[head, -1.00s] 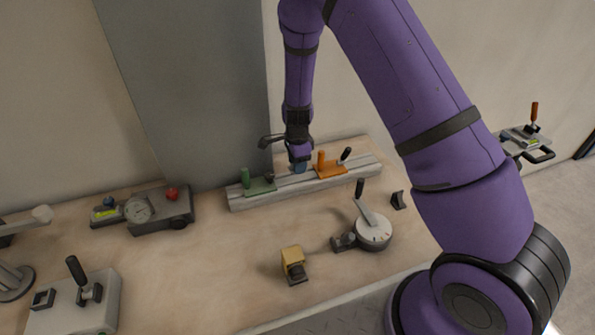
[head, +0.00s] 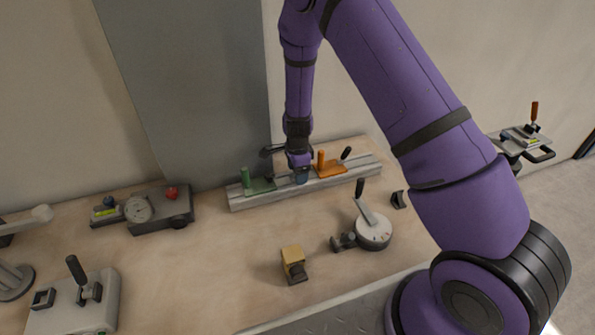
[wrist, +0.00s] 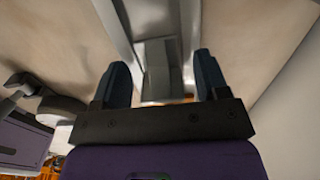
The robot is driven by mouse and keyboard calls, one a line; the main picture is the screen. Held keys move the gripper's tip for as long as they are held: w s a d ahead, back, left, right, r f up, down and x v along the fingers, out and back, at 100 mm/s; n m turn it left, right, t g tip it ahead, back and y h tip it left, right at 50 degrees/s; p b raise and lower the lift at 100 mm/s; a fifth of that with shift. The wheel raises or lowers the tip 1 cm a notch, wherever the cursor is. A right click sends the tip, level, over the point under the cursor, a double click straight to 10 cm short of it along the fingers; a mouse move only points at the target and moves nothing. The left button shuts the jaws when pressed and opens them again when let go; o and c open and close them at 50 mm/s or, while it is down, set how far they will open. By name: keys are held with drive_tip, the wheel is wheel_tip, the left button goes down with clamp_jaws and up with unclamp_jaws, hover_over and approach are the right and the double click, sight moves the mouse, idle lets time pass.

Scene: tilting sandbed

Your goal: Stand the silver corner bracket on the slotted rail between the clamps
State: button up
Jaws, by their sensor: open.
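The slotted rail (head: 245,203) lies along the back of the bench. A green clamp (head: 258,184) stands on its left part and an orange clamp (head: 330,167) on its right part. My gripper (head: 302,179) points down at the rail between these clamps. In the wrist view my gripper (wrist: 162,82) is open, its two dark blue fingers apart. The silver corner bracket (wrist: 158,84) shows between the fingers, over the rail (wrist: 118,28), with a visible gap to each finger. I cannot tell how firmly it rests there. In the head view the bracket is hidden.
A dial gauge unit (head: 160,210) with a red knob stands left of the rail. In front are a yellow block (head: 292,258), a round lever device (head: 374,233) and a small dark bracket (head: 398,199). The bench centre-left is clear.

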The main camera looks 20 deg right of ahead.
wheel_tip(320, 180, up, 12)
drive_tip(key=shift+r, duration=0.25)
idle(0.3)
drive_tip(key=s+d+r+n+t+y, duration=0.15)
drive_tip(key=s+r+n, duration=0.25)
drive_tip(key=s+r, duration=0.55)
drive_tip(key=s+d+r+n+t, duration=0.15)
drive_tip(key=s+r+n, duration=0.3)
drive_tip(key=r, duration=0.95)
drive_tip(key=s+d+r+n+t, duration=0.1)
drive_tip(key=s+r+n, duration=0.3)
drive_tip(key=s, duration=0.6)
drive_tip(key=s+d+r+n+t+h, duration=0.1)
drive_tip(key=s+d+r+n, duration=0.2)
drive_tip(key=s, duration=0.7)
drive_tip(key=shift+r+n, duration=0.8)
drive_tip(key=shift+n, duration=0.45)
drive_tip(key=shift+h, duration=0.25)
drive_tip(key=shift+c, duration=0.2)
